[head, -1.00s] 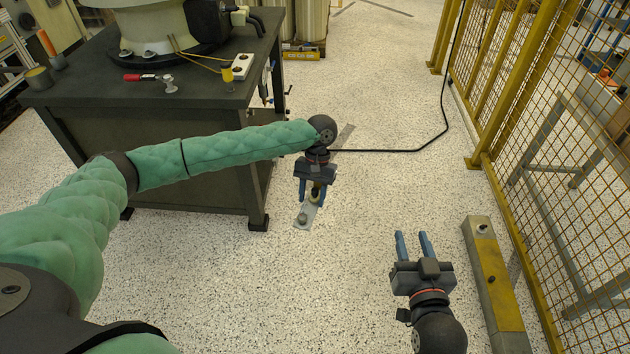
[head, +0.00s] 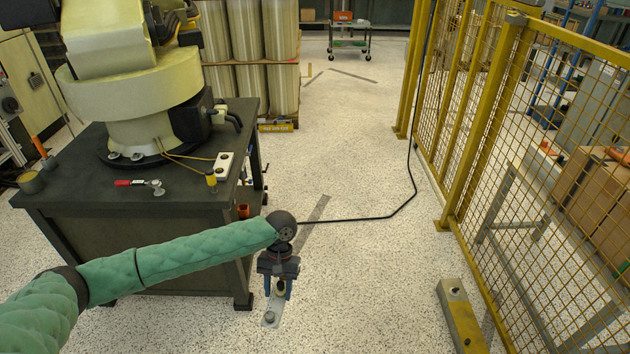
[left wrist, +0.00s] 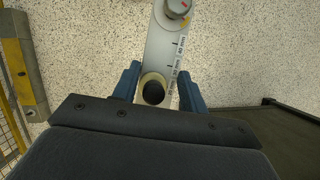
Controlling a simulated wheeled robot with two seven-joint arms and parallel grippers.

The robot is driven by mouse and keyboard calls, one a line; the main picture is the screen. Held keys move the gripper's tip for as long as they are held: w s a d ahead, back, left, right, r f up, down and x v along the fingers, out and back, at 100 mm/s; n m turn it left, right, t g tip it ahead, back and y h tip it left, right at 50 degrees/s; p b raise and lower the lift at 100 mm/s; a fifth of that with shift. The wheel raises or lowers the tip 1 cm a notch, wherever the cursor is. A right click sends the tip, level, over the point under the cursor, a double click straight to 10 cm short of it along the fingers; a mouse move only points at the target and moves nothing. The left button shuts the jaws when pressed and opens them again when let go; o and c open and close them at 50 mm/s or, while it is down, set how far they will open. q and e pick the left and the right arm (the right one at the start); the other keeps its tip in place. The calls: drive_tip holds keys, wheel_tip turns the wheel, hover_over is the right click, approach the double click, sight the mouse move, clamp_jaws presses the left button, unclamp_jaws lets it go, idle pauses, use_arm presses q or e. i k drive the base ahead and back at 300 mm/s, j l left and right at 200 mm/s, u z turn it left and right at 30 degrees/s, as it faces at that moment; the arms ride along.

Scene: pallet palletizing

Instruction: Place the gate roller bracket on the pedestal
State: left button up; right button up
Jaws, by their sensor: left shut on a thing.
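The gate roller bracket (head: 272,308) is a flat, pale grey metal strip with a round roller at its lower end in the head view. My left gripper (head: 278,291) is shut on it and holds it over the floor, just right of the table's front corner. In the left wrist view the bracket (left wrist: 164,48) runs up between the blue fingers, with printed marks along it and a pale ring with a dark centre at the grip. The pedestal looks to be the dark grey table (head: 75,195) at the left. My right gripper is out of view.
A yellow mesh fence (head: 540,150) and a low yellow-grey beam (head: 460,315) bound the right. Speckled floor lies clear between.

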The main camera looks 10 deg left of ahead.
sight(244, 108)
drive_tip(key=i+u, duration=0.5)
drive_tip(key=i+l+u, duration=0.2)
drive_tip(key=u, duration=0.25)
drive_tip(key=i+l+u, duration=0.35)
drive_tip(key=u, duration=0.15)
